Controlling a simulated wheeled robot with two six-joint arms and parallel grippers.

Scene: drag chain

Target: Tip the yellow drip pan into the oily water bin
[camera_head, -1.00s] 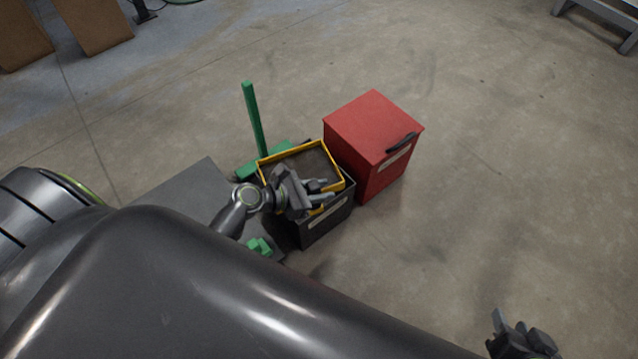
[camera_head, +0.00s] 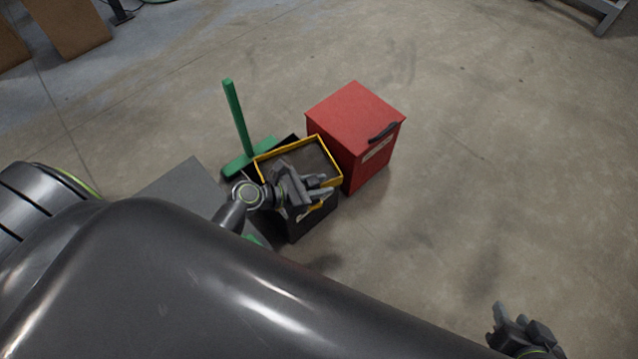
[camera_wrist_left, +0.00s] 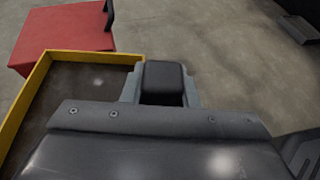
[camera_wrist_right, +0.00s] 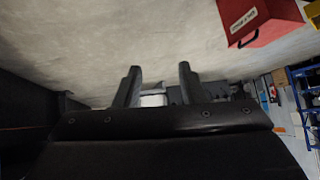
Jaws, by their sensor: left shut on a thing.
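The yellow drip pan (camera_head: 288,147) has a yellow rim and a dark inside, with a shiny spot on its floor. My left gripper (camera_head: 318,190) is shut on the pan's near side. The pan's yellow wall fills the left of the left wrist view (camera_wrist_left: 90,57), beside my left gripper (camera_wrist_left: 161,85). A dark bin (camera_head: 302,229) with a pale label stands under the pan, taken here as the oily water bin. The pan and my gripper hide most of its opening. My right gripper (camera_head: 520,328) is open and empty, far right; its fingers stand apart in its wrist view (camera_wrist_right: 157,88).
A red lidded box (camera_head: 352,120) with a black handle and label stands right behind the dark bin. A green post on a base (camera_head: 238,120) stands behind left. A grey flat surface (camera_head: 180,185) lies left of the bin. The floor to the right is clear.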

